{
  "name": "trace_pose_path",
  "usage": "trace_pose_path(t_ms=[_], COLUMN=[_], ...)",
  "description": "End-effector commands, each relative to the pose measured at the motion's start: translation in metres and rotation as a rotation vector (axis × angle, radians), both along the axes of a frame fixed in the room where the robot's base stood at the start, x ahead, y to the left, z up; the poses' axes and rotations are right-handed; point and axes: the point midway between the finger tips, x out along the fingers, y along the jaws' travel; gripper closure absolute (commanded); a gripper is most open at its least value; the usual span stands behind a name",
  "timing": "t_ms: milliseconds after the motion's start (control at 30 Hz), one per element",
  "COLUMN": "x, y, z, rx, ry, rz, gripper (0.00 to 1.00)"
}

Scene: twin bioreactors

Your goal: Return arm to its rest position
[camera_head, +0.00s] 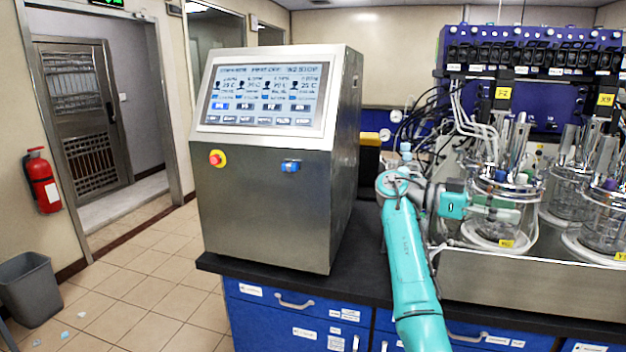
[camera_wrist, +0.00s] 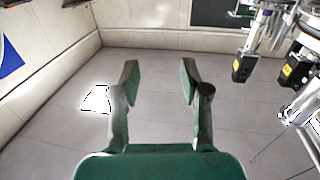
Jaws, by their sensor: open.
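My teal arm reaches up from the lower edge of the head view and bends right at the wrist. My gripper (camera_head: 510,208) shows there in front of the nearest glass bioreactor vessel (camera_head: 484,222); I cannot tell the gap between them. In the wrist view my gripper (camera_wrist: 159,82) has its two green fingers spread, with nothing between them. Grey floor (camera_wrist: 155,135) and a pale wall show beyond the fingers.
A steel control cabinet (camera_head: 265,205) with a lit screen stands left of my arm on the dark-topped blue bench (camera_head: 370,270). More glass vessels (camera_head: 605,215) stand to the right, under tubing and a blue pump rack (camera_head: 535,50). Open tiled floor (camera_head: 150,285) lies left.

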Motion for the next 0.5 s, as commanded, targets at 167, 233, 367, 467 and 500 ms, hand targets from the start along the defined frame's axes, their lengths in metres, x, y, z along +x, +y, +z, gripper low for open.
trace_pose_path(t_ms=[167, 233, 367, 467, 500], x=[0.004, 0.005, 0.008, 0.011, 0.012], y=[-0.004, -0.006, -0.009, -0.013, -0.014], z=[-0.022, -0.032, -0.054, -0.076, -0.085], rx=[0.014, 0.019, 0.033, 0.048, 0.054], ry=[0.039, 0.056, 0.093, 0.131, 0.146], rz=[0.04, 0.059, 0.102, 0.146, 0.165], gripper=[0.54, 0.54, 0.54, 0.54, 0.54])
